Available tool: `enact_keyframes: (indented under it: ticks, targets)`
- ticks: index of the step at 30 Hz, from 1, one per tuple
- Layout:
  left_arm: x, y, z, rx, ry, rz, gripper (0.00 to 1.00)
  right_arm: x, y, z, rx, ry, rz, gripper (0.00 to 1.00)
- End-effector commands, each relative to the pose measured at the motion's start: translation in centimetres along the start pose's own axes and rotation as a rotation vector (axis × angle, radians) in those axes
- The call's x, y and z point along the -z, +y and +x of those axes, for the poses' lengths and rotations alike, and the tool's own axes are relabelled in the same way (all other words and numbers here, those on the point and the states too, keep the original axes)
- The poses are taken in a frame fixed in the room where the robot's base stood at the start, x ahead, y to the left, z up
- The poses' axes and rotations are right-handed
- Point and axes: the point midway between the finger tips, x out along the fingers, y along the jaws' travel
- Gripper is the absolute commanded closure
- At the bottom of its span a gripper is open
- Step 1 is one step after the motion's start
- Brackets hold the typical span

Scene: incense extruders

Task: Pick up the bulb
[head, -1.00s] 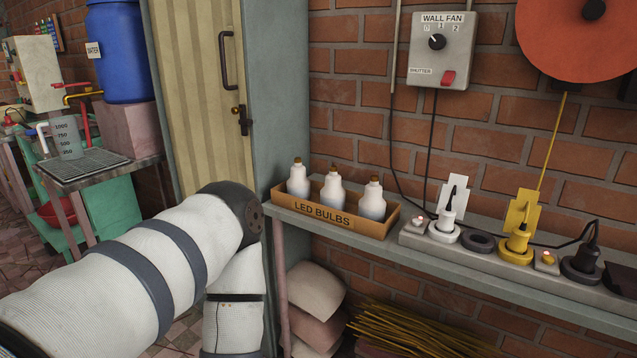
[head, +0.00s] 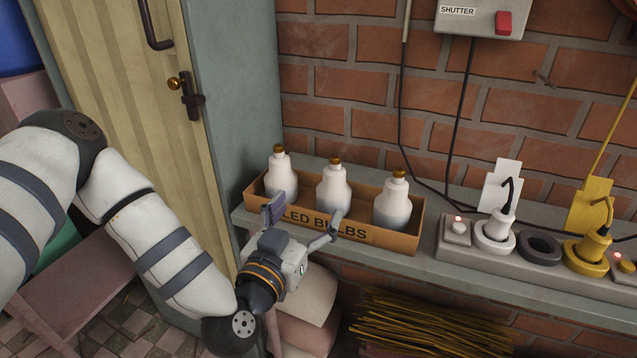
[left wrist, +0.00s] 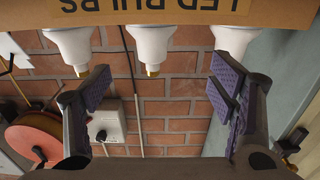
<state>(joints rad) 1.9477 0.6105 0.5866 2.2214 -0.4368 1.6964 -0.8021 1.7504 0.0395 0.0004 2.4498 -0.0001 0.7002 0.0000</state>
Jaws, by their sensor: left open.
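Three white LED bulbs with brass-coloured caps stand in a cardboard box (head: 407,241) labelled LED BULBS on a narrow grey shelf: a left bulb (head: 280,176), a middle bulb (head: 332,190) and a right bulb (head: 392,204). My left gripper (head: 304,216) is open and empty in front of the box, its fingers spread near the front wall. In the left wrist view the picture is upside down; the middle bulb (left wrist: 151,45) shows between the two purple-padded fingers (left wrist: 155,95), apart from them. My right gripper is not in view.
A power strip (head: 455,238) with a white plug (head: 496,232) and a yellow plug (head: 588,248) lies on the shelf right of the box. A cabinet (head: 225,90) stands at the left. Thin sticks (head: 430,325) lie below the shelf.

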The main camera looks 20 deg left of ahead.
Motion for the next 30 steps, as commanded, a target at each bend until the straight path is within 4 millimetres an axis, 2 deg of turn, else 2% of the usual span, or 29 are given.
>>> enact_keyframes:
  ticks: [6, 11, 18, 21, 26, 27, 30]
  targets:
    - [-0.3, -0.1, 4.6, 0.004, 0.000, 0.000, 0.23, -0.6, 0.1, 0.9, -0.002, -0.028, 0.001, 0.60]
    - [-0.3, 0.1, 6.7, 0.002, -0.002, 0.000, 0.23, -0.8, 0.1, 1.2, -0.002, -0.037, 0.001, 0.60]
    - [-0.5, 0.7, 11.0, 0.002, -0.004, 0.000, 0.23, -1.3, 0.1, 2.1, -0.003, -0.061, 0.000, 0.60]
    - [-0.4, 0.7, 11.8, 0.000, -0.002, 0.000, 0.23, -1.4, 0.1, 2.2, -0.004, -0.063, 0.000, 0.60]
    - [-0.2, 0.7, 11.8, 0.000, -0.001, 0.000, 0.23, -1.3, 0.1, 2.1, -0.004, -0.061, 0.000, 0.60]
    - [-0.2, 0.7, 11.8, 0.000, -0.001, 0.000, 0.25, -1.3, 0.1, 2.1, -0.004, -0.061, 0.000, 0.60]
    - [-0.2, 0.7, 11.8, 0.000, -0.001, 0.000, 0.48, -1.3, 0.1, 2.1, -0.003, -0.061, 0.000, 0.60]
